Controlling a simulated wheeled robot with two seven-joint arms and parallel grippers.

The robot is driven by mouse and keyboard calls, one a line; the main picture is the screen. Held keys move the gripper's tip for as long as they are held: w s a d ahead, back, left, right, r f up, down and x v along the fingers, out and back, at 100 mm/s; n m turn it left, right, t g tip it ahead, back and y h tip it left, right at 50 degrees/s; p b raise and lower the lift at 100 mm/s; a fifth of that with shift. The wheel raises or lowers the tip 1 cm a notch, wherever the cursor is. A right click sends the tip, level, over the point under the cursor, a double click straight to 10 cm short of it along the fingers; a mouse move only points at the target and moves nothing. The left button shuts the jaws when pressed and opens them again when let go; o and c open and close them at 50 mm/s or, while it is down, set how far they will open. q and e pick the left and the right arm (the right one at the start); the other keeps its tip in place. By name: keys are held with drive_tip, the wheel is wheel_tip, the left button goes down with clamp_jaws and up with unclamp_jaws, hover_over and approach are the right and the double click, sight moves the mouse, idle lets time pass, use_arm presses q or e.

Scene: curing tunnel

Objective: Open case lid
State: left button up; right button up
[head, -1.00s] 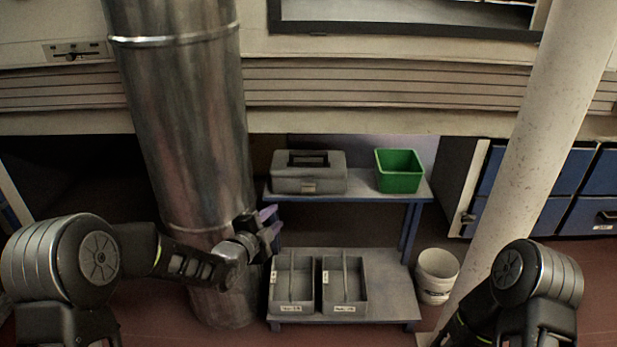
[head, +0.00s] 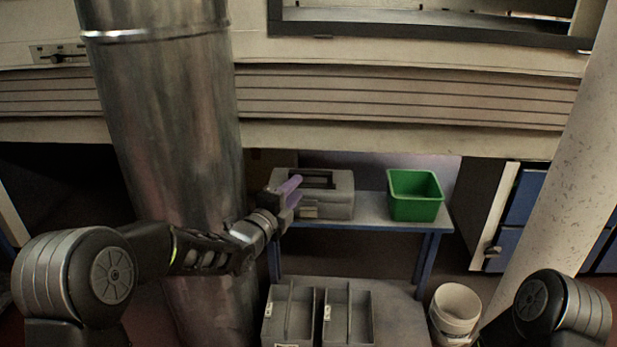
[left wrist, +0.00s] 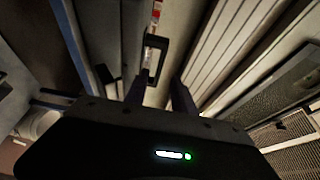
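The grey case (head: 340,207) sits on the upper shelf of the blue-legged bench, its lid down and its dark handle (head: 319,173) on top. A pale latch or label shows on its front. My left gripper (head: 293,191), with purple fingers, overlaps the case's left front corner in the head view and hides part of it. In the left wrist view its two fingers (left wrist: 159,93) stand apart with nothing visible between them. A dark loop like a handle shows beyond them; I cannot tell contact. My right gripper is out of view; only part of that arm shows.
A green bin (head: 415,196) stands right of the case on the shelf (head: 372,210). Divided grey trays (head: 347,318) sit on the lower shelf. A white bucket (head: 455,308) is at the right. A large metal duct (head: 165,120) stands close to my left arm; a pale column (head: 565,170) is right.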

sight(309, 176)
use_arm(q)
drive_tip(key=b+x, duration=0.1)
drive_tip(key=x, duration=0.6)
drive_tip(key=shift+w+b, duration=0.1)
drive_tip(key=shift+b, duration=0.25)
drive_tip(key=shift+c, duration=0.3)
clamp_jaws()
idle(0.8)
